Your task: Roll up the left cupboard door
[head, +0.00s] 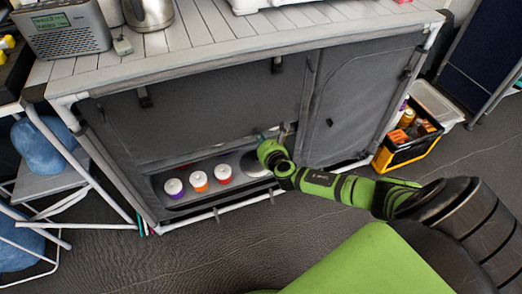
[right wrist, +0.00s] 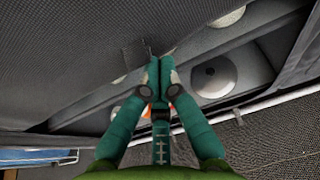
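The left cupboard door (head: 205,105) is a dark grey fabric panel in the head view. Its lower edge is raised, leaving a gap with a shelf visible below. My right gripper (head: 276,134) is at the right part of that lower edge. In the right wrist view, its teal fingers (right wrist: 160,70) are closed together at the door's hem (right wrist: 100,100), and the fabric appears pinched between the tips, though the exact contact is partly hidden. My left gripper is not in view.
Three lidded cups (head: 199,180) stand on the shelf inside. The right cupboard door (head: 360,100) hangs closed. A kettle (head: 150,12) and a radio (head: 62,30) are on the countertop (head: 190,42). A yellow-black crate (head: 408,145) stands on the floor at right.

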